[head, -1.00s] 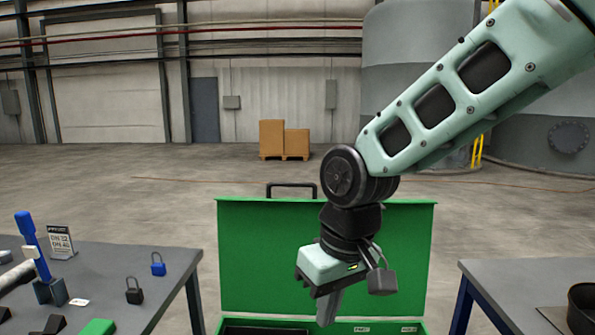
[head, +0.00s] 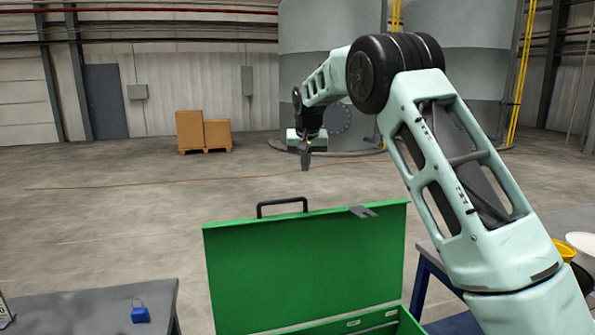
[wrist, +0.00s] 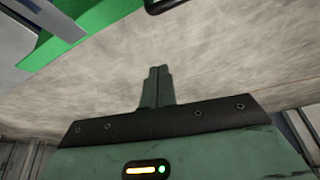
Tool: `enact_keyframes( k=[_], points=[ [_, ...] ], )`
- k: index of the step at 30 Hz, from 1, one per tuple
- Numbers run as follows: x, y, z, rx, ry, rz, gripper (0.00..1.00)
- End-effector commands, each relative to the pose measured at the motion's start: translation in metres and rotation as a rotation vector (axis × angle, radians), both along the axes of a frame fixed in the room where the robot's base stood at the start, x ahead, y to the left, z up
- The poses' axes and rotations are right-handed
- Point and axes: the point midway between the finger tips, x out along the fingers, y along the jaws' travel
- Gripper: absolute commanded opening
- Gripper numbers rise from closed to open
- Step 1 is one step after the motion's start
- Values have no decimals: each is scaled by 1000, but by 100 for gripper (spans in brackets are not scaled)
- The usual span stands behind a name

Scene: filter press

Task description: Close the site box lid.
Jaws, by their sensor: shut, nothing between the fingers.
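The green site box stands in front of me in the head view. Its lid (head: 300,265) is raised upright, with a black handle (head: 282,203) on its top edge and a grey catch (head: 362,212) near the top right. The open box body (head: 385,318) shows only in part at the bottom edge. My gripper (head: 305,163) is shut and empty, pointing down, above and beyond the lid's top edge, apart from it. In the wrist view the closed fingers (wrist: 157,85) point over bare floor, and part of the green lid (wrist: 90,22) shows at the upper left.
A grey table (head: 90,310) with a blue padlock (head: 140,312) stands at the left. Another table (head: 430,258) with a yellow container (head: 563,251) stands at the right, partly behind my arm. Boxes on a pallet (head: 203,131) stand far back. The floor behind the lid is clear.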

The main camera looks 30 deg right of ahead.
Motion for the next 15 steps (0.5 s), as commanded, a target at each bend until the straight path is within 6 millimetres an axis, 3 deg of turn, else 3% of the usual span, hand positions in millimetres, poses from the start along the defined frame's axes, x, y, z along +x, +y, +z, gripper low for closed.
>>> enact_keyframes(
  k=[12,15],
  points=[
    [28,-13,-76,2,6,1,0],
    [19,-7,-77,2,1,3,0]
  ],
)
